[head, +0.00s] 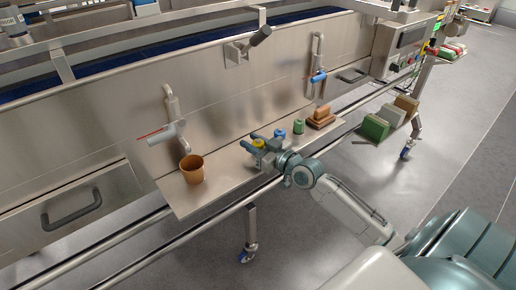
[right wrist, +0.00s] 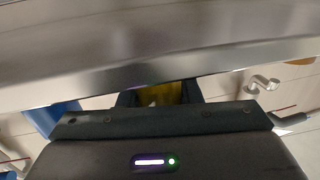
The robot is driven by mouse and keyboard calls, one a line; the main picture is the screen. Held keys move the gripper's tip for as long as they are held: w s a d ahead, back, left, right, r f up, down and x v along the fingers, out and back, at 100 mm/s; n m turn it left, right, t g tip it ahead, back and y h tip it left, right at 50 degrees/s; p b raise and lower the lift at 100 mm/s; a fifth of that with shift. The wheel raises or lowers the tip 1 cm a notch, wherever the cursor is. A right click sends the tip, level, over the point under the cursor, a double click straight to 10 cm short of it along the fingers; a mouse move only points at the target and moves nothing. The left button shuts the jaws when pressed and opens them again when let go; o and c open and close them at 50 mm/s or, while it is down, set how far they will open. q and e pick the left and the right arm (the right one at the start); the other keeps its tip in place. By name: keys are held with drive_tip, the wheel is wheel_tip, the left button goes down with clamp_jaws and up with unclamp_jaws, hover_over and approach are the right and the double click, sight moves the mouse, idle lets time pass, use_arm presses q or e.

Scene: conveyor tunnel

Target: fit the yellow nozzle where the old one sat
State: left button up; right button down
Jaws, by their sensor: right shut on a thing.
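The yellow nozzle (head: 258,143) is between the fingers of my right gripper (head: 259,146), above the steel shelf (head: 225,187). My right gripper is shut on it. In the right wrist view, part of the yellow nozzle (right wrist: 173,93) shows between the dark fingers; the rest is hidden. On the steel wall, a left pipe fitting (head: 165,132) ends in a pale grey body beside a red line. A right pipe fitting (head: 318,76) carries a blue piece. I cannot tell which fitting held the old nozzle. My left gripper is not in view.
On the shelf are a brown cup (head: 191,169), a small blue piece (head: 280,132), a green piece (head: 298,126) and stacked brown blocks (head: 320,119). A long rail (head: 215,225) runs along the shelf's front.

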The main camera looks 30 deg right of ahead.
drive_tip(key=shift+r, duration=0.15)
drive_tip(key=shift+r+p, duration=1.2)
drive_tip(key=shift+r, duration=0.2)
